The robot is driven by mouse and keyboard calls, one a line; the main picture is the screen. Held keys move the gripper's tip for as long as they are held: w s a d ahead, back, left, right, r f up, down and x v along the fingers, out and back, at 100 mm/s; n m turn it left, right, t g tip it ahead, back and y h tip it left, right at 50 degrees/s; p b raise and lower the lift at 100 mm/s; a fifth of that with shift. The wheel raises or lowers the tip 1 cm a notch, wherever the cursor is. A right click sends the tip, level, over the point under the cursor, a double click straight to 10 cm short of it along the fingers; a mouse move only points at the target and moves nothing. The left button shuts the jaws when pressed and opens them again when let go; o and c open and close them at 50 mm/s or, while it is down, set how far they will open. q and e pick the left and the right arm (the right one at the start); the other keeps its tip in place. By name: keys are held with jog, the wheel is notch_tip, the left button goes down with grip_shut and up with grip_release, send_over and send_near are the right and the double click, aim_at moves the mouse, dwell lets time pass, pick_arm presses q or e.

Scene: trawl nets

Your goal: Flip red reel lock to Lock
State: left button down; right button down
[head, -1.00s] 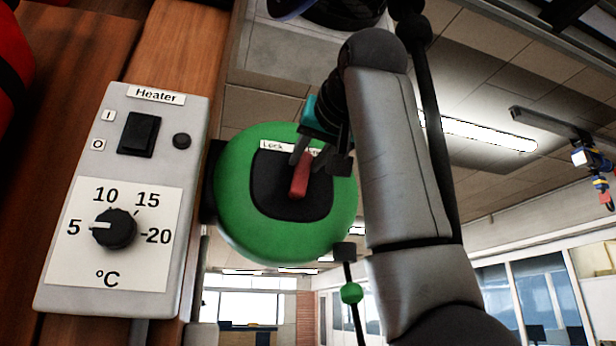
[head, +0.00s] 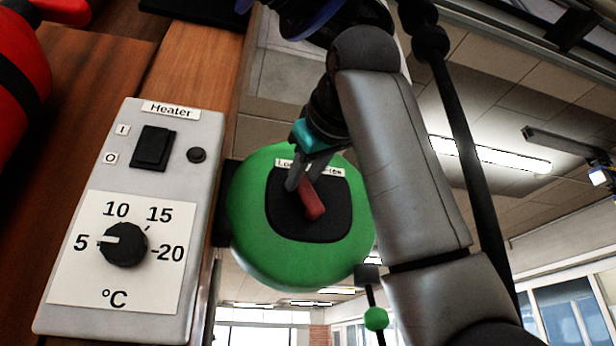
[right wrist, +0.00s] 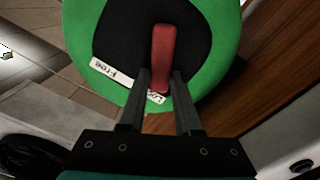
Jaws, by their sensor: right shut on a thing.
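The red reel lock lever (head: 313,203) sits on a black plate (head: 330,232) on the face of a round green reel (head: 260,255). In the head view its upper end leans left, toward the "Lock" side of the label (head: 330,169). My right gripper (head: 303,180) is shut on the lever near its upper end and partly hides the label. In the right wrist view the fingers (right wrist: 162,78) stand on either side of the lever (right wrist: 163,50), whose near end lies at the "Lock" label. My left gripper is not in view.
A grey heater box (head: 190,235) with a switch and a dial stands left of the reel on a wooden panel (head: 200,70). A red cylinder (head: 15,70) is at the upper left. A cord with a green ball (head: 376,318) hangs below the reel.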

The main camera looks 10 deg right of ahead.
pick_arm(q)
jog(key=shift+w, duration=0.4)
pick_arm(e)
jog(key=c, duration=0.6)
grip_release()
jog(key=shift+s, duration=0.1)
pick_arm(q)
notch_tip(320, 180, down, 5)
jog(key=b, duration=0.4)
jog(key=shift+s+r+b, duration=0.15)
jog(key=shift+b, duration=0.25)
pick_arm(e)
jog(key=s, duration=1.5)
jog(key=shift+d, duration=0.2)
